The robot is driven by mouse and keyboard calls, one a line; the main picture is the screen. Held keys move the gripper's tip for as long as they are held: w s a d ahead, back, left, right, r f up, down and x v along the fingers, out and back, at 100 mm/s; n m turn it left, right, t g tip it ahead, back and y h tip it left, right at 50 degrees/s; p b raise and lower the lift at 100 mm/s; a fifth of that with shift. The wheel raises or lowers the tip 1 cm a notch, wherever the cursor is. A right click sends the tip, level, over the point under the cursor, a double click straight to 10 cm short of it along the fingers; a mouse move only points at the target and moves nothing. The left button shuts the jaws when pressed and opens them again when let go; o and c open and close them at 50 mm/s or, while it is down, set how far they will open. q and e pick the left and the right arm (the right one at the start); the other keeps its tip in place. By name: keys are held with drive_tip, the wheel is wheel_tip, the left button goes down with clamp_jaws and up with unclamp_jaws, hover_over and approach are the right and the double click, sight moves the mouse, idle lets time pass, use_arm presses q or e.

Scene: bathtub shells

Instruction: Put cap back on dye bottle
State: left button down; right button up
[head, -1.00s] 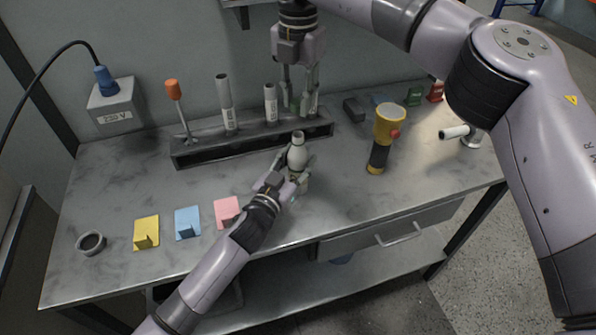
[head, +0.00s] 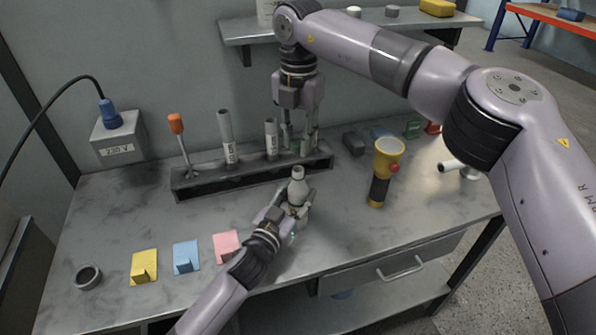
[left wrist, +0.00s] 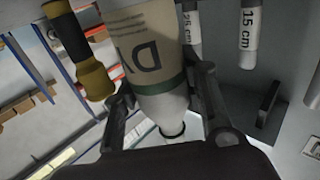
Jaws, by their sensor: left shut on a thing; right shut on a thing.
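The dye bottle (head: 297,191) is whitish with a tapered neck and stands upright over the bench. My left gripper (head: 297,211) is shut around its body. In the left wrist view the dye bottle (left wrist: 150,60) appears inverted, with a "DY" label, a green band and a dark-rimmed mouth. The left fingers (left wrist: 165,110) are on either side of it. My right gripper (head: 299,148) points down in front of the wall, above and behind the bottle. It is shut on a small greenish thing, mostly hidden by its fingers; I cannot tell whether this is the cap.
A dark rack (head: 215,182) with labelled tubes and an orange-handled tool (head: 177,125) stands behind the bottle. A yellow flashlight (head: 384,170) stands to the right. Yellow, blue and pink holders (head: 226,245) and a dark ring (head: 87,277) lie left. The front middle of the bench is clear.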

drive_tip(key=shift+f, duration=1.85)
drive_tip(key=shift+f, duration=0.85)
drive_tip(key=shift+f, duration=0.6)
drive_tip(key=m, duration=1.9)
drive_tip(key=shift+m, duration=0.3)
